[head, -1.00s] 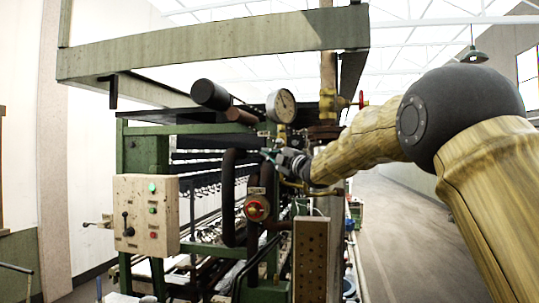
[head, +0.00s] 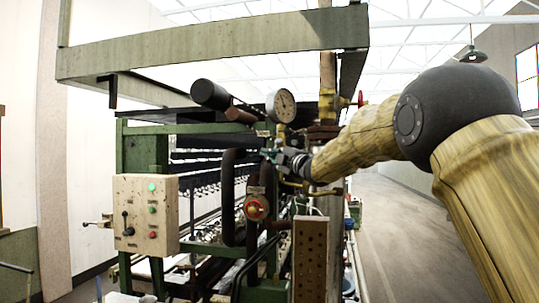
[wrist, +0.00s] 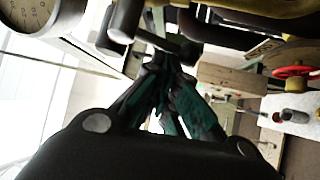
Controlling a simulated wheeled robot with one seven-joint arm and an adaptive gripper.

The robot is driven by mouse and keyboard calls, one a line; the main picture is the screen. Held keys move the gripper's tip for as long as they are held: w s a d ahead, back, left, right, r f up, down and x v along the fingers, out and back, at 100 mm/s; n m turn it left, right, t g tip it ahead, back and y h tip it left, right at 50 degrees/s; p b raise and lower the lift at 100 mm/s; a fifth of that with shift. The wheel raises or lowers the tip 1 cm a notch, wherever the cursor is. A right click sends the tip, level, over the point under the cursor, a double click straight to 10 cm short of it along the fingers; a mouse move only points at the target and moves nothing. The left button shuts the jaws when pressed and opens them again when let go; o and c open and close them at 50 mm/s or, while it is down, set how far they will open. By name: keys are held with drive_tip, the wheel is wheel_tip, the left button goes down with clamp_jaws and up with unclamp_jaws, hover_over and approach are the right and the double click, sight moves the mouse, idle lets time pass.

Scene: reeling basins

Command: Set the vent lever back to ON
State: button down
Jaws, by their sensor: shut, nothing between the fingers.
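A cream control box (head: 162,226) hangs at the left of the green machine frame in the head view. A black lever (head: 127,223) on its front points up, leaning slightly left; the small labels around it are too blurred to read, so I cannot tell whether it is the vent lever. My gripper (head: 268,155) is well to the right of the box and higher, among the pipes below the gauge. In the wrist view its green fingers (wrist: 163,78) are together and empty, close to a dark bar (wrist: 150,38); whether they touch it is unclear.
A pressure gauge (head: 282,106) and dark pipes (head: 229,195) crowd around my gripper. A red valve wheel (head: 256,207) sits below it, and a brown perforated panel (head: 309,260) stands lower right. The floor aisle (head: 395,240) at right is clear.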

drive_tip(key=shift+d, duration=0.2)
idle(0.4)
drive_tip(key=shift+d+f, duration=0.15)
drive_tip(key=shift+d, duration=0.05)
idle(0.9)
drive_tip(key=shift+a, duration=0.15)
drive_tip(key=s+d+f+b, duration=0.1)
drive_tip(key=s+d+b, duration=0.2)
drive_tip(key=s, duration=0.6)
drive_tip(key=shift+b, duration=1.1)
